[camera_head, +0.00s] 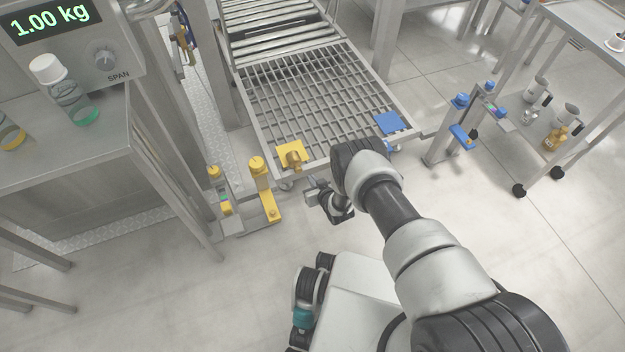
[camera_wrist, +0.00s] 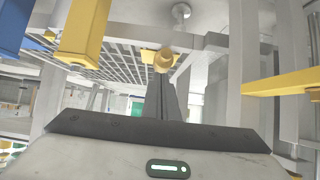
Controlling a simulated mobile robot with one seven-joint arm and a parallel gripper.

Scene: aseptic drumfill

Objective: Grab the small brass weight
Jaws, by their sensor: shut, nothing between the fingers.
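A small brass-coloured knobbed piece (camera_head: 294,159) sits at a yellow plate (camera_head: 285,148) on the near left corner of the grated frame. It also shows in the wrist view (camera_wrist: 164,61), beyond my fingertips. A second brass-coloured piece, shaped like a knobbed weight (camera_head: 556,138), stands on the low cart at right. I cannot tell for sure which is the small brass weight. My gripper (camera_head: 311,196) is low in front of the grated frame, just below and right of the yellow plate. Its fingers (camera_wrist: 161,97) are shut and empty, apart from both pieces.
The grated roller frame (camera_head: 315,100) has a blue plate (camera_head: 388,123) at its right corner. Yellow posts (camera_head: 262,185) stand left of my gripper; a blue-capped post (camera_head: 460,115) stands right. A steel bench (camera_head: 75,150) with bottles is at left. Floor between is clear.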

